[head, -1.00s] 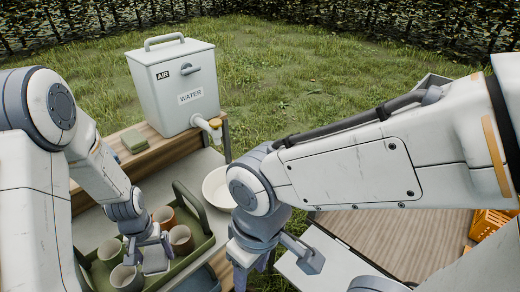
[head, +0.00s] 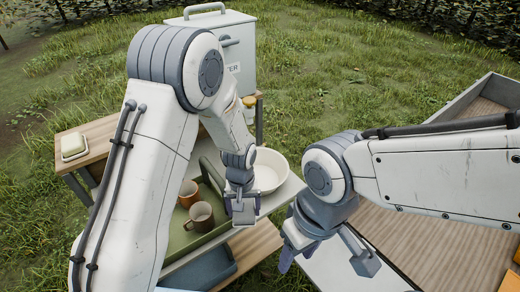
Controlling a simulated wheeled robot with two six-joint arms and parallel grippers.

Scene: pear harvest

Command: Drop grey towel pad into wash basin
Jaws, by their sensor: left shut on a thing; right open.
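The wash basin (head: 271,171) looks to be the round white bowl behind the tray, on the light counter. My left gripper (head: 242,212) points down in front of the basin, over the right edge of the green tray. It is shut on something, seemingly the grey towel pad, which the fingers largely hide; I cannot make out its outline. My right gripper (head: 325,262) is open and empty, to the right of the left one, with its fingers wide apart.
A grey water tank (head: 235,55) stands behind. A pale block (head: 74,146) lies on the wooden board at the left. A blue bin (head: 209,266) sits low in front.

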